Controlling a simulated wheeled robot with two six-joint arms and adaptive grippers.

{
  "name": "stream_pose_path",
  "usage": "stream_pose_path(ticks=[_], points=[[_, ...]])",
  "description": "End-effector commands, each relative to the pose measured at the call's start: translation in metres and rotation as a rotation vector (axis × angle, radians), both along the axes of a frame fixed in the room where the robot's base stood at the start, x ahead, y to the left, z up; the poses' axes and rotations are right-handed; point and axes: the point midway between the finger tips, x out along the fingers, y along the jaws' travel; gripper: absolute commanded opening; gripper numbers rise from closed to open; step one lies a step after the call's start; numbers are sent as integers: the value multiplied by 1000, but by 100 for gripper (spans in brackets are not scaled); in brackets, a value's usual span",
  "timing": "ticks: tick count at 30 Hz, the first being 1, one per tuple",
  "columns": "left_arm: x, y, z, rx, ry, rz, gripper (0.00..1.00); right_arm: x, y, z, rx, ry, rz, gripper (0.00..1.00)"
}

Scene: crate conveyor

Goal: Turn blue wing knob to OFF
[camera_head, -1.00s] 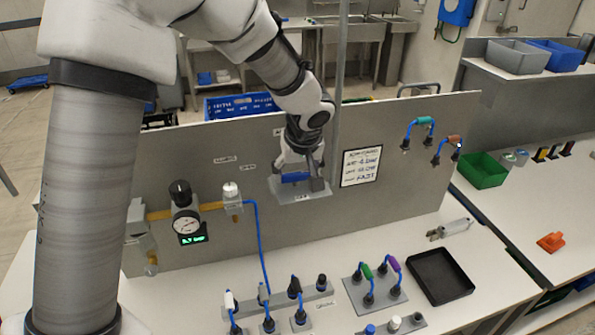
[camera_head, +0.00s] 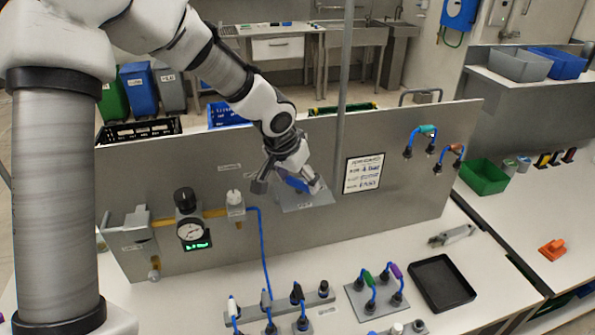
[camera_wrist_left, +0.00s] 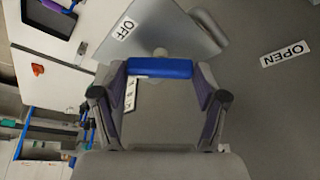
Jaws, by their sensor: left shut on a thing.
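The blue wing knob (camera_head: 297,184) sits on a grey plate (camera_head: 306,202) fixed to the upright grey panel. My left gripper (camera_head: 288,184) is at the knob, its fingers on either side of it. In the left wrist view the blue wing (camera_wrist_left: 160,67) spans between the two fingers (camera_wrist_left: 160,98), which are shut on it. An OFF label (camera_wrist_left: 124,28) lies beyond the knob to the upper left. An OPEN label (camera_wrist_left: 285,54) is at the upper right. In the head view the gripper partly hides the knob, and the wing looks tilted down to the right. My right gripper is not in view.
A pressure gauge (camera_head: 191,230) with a green display is left of the knob on the panel. A white notice (camera_head: 362,173) is to its right. Cable connectors (camera_head: 376,292) and a black tray (camera_head: 442,283) are on the bench below.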

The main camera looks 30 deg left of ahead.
Motion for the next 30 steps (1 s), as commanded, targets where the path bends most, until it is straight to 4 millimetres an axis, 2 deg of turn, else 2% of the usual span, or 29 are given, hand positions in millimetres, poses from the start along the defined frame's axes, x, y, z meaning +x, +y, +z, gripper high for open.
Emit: stream_pose_path(ticks=[1, 3, 12, 21, 30], points=[[0, 0, 6, -5, 2, -41, 38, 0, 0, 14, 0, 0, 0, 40], [0, 1, 7, -4, 3, -107, 38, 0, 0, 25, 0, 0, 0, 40], [0, 2, 5, -3, 2, -384, 38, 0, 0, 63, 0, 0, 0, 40], [2, 3, 1, 0, -1, -600, 38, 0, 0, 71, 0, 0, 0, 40], [2, 3, 0, 3, -2, -705, 38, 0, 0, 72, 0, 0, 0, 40]])
